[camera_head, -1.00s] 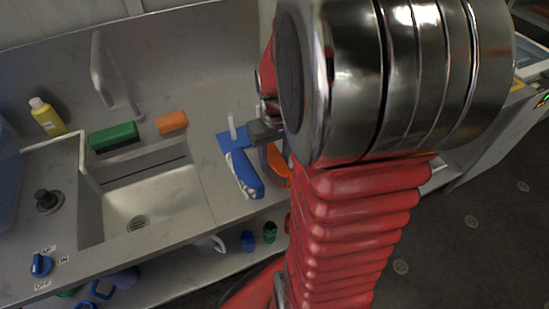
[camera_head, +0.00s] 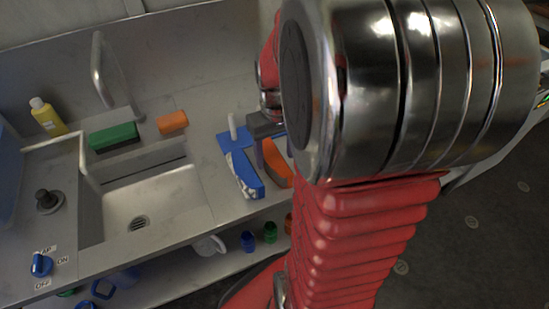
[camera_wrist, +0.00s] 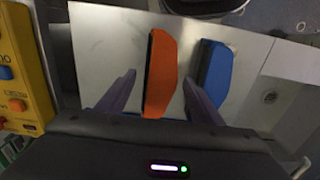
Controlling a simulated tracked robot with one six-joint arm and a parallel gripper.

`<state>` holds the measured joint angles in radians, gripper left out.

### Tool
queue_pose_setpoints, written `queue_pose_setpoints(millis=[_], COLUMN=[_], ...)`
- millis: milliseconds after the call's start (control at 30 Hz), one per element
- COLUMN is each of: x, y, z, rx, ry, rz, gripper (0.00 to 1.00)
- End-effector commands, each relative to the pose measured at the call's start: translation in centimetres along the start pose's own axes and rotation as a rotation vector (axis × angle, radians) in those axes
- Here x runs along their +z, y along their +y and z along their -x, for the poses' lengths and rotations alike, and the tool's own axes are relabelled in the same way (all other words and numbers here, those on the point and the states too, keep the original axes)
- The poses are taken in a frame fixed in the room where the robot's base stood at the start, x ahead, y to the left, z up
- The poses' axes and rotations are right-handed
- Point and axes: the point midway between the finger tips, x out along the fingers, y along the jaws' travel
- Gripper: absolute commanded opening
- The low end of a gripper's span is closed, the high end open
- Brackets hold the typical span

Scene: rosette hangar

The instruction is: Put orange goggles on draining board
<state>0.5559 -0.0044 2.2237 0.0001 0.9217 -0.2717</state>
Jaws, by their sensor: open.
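The orange goggles (camera_wrist: 160,75) lie on the steel counter in the wrist view, between my gripper's two dark fingers (camera_wrist: 159,80). In the head view the orange goggles (camera_head: 277,163) are partly hidden behind my arm and gripper. My gripper (camera_head: 262,150) is open beside them, pointing down. I cannot tell its exact height above the counter. The bare steel surface (camera_head: 205,150) right of the sink may be the draining board; its edges are not clear.
A blue item (camera_head: 245,176) lies just left of the goggles; it also shows in the wrist view (camera_wrist: 214,72). The sink (camera_head: 150,205) is farther left, with a tall tap (camera_head: 97,70), a green block (camera_head: 113,136) and an orange block (camera_head: 172,122) behind it.

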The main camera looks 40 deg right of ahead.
Motion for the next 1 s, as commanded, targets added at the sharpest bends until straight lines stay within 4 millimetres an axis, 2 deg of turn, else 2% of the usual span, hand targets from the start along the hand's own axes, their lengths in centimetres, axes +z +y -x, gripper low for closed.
queue_pose_setpoints(millis=[300, 500, 700, 1000], x=[-0.1, 0.0, 0.0, 0.0], y=[0.0, 0.0, 0.0, 0.0], z=[5.6, 8.6, 9.8, 9.9], rx=[0.001, 0.000, 0.000, 0.000], ry=[0.004, 0.002, 0.001, 0.000], rz=[0.000, 0.000, 0.001, 0.001], gripper=[0.60, 0.60, 0.60, 0.60])
